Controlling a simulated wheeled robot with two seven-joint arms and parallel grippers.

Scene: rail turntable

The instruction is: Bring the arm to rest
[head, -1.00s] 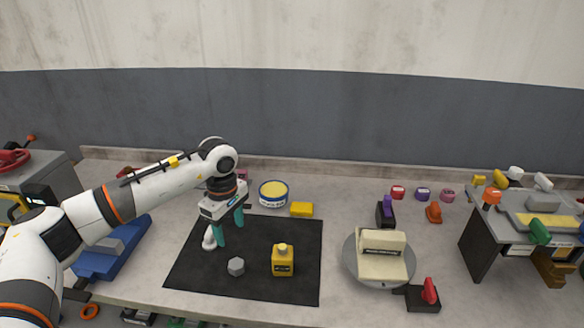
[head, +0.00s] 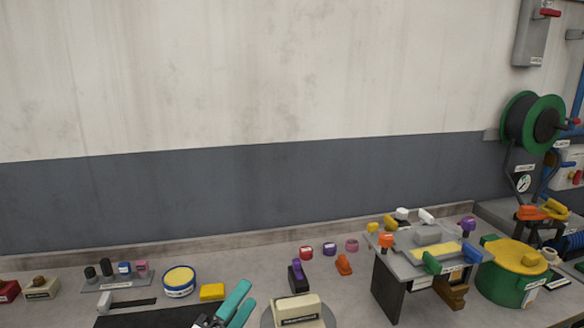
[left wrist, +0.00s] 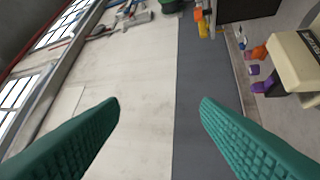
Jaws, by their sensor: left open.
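My left gripper (head: 236,306) shows at the bottom edge of the head view, its teal fingers apart, over the right part of the black mat (head: 150,319). In the left wrist view the two teal fingers (left wrist: 160,105) stand wide apart with nothing between them. That view is turned and looks toward the wall. The rest of the left arm is below the head view. My right gripper is in neither view.
A cream block (head: 299,311) sits on the round turntable (head: 267,318) just right of the gripper. A yellow block (head: 212,292) and a round tin (head: 179,282) lie behind. A grey stand (head: 388,287) and a green drum (head: 500,287) are at right.

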